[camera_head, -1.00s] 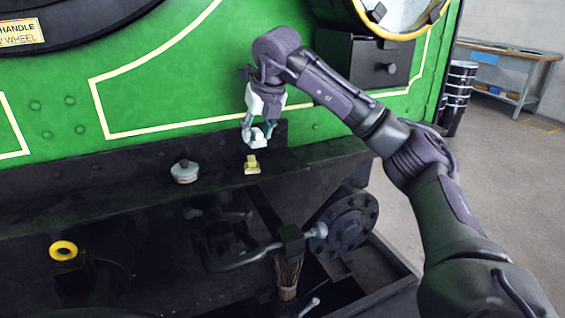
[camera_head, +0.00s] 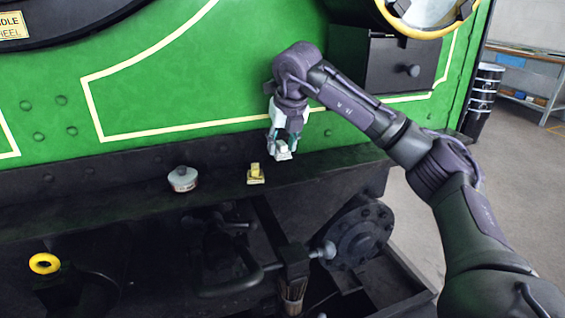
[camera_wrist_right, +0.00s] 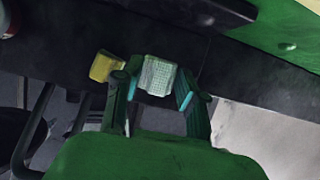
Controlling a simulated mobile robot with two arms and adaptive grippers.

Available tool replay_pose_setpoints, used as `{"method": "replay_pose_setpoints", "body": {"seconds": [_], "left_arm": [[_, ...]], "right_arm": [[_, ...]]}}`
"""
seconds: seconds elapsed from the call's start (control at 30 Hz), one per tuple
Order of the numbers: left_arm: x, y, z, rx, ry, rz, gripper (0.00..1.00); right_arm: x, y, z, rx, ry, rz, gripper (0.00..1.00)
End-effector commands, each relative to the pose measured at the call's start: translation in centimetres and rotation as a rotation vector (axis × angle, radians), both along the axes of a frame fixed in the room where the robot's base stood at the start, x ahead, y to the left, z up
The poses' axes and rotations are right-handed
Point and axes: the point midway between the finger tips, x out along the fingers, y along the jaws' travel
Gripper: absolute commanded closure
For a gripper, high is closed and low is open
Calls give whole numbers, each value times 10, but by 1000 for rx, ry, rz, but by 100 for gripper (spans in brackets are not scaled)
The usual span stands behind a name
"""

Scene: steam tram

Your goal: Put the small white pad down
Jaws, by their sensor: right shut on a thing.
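The small white pad (camera_head: 284,153) is held between the fingertips of my right gripper (camera_head: 283,145), at the dark ledge along the green side. In the right wrist view the pad (camera_wrist_right: 158,74) is a pale, finely gridded block between the two fingers, with the dark ledge behind it. I cannot tell whether it touches the ledge. A small yellow piece (camera_head: 255,172) on a pale base stands just left of the pad; it also shows in the right wrist view (camera_wrist_right: 105,67). My left gripper is not in view.
A round grey-white tin (camera_head: 183,179) with a knob stands further left on the ledge (camera_head: 330,157). The ledge right of the pad looks clear. A dark box (camera_head: 385,65) with a knob juts out above right. Pipes and a round flange (camera_head: 362,235) lie below the ledge.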

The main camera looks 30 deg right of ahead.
Motion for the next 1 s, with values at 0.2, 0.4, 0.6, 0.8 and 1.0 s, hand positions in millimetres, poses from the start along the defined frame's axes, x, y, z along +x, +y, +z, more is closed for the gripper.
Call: {"method": "replay_pose_setpoints", "body": {"seconds": [0.2, 0.4, 0.6, 0.8, 1.0], "left_arm": [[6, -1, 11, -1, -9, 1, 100], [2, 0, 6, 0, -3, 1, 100], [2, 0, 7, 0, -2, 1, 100], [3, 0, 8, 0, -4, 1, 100], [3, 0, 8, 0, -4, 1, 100]], "right_arm": [[-1, -1, -28, -2, 4, 0, 87], [0, 0, -47, -1, 1, 0, 87], [0, 0, -47, -1, 3, 1, 51], [0, 0, -47, 0, 2, 0, 34], [0, 0, -47, -1, 1, 0, 34]]}}
